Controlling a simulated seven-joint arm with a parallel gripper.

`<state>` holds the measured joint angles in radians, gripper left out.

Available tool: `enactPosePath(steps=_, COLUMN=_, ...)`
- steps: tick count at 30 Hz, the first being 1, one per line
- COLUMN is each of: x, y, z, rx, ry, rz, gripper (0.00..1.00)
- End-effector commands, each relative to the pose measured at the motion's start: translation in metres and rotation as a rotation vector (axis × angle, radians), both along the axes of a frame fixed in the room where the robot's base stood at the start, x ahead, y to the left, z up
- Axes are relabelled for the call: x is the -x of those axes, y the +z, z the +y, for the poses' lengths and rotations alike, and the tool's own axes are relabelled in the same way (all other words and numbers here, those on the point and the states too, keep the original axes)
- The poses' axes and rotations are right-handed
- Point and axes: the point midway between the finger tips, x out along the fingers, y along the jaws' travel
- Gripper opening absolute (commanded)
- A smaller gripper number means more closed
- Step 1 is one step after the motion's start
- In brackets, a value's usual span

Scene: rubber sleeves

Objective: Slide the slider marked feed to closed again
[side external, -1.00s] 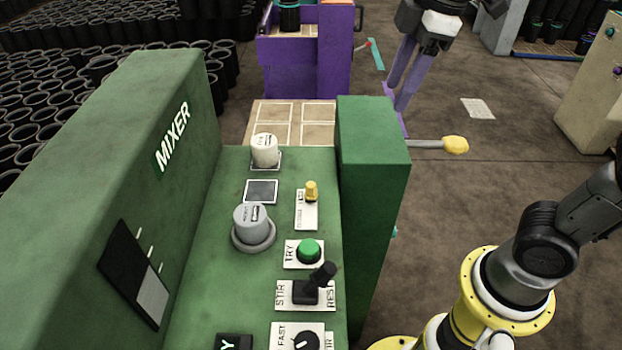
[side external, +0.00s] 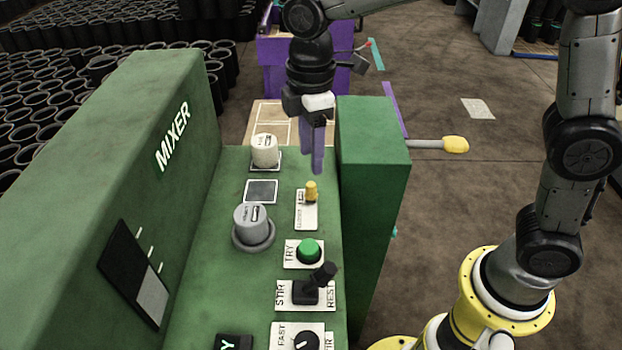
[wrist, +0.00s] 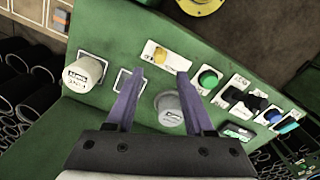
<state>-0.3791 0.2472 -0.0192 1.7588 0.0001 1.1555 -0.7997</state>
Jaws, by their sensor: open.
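The slider is a yellow knob (side external: 311,191) on a small white plate (side external: 306,214) on the green mixer panel. The knob sits at the far end of its plate, and the lettering on the plate is too small to read surely. My gripper (side external: 318,170) points down just above and behind the knob, apart from it. In the wrist view my gripper (wrist: 160,75) is open and empty. The yellow knob (wrist: 160,54) shows there between the two purple fingers, beyond their tips.
A green TRY button (side external: 309,251), a black STIR/REST lever (side external: 318,282) and a dial (side external: 305,341) stand nearer the camera. A grey knob (side external: 252,224) and a white knob (side external: 265,150) stand to the left. A tall green block (side external: 374,150) rises close on the right.

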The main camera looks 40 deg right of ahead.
Motion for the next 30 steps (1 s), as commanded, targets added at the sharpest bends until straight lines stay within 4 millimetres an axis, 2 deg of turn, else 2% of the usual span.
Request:
enactPosePath(steps=1, x=0.001, y=-0.011, z=0.0, rx=0.002, ry=-0.001, rz=0.005, gripper=0.53)
enactPosePath(steps=6, x=0.001, y=-0.042, z=0.0, rx=0.001, ry=-0.001, rz=0.004, gripper=0.53)
enactPosePath(steps=12, x=0.0, y=-0.066, z=0.0, rx=0.0, ry=-0.001, rz=0.002, gripper=0.53)
enactPosePath(steps=17, x=0.0, y=-0.074, z=0.0, rx=0.0, ry=-0.001, rz=0.0, gripper=0.53)
enactPosePath(steps=25, x=0.0, y=-0.075, z=0.0, rx=0.0, ry=-0.001, rz=0.0, gripper=0.53)
enactPosePath(steps=30, x=0.0, y=-0.074, z=0.0, rx=-0.001, ry=-0.001, rz=0.0, gripper=0.22)
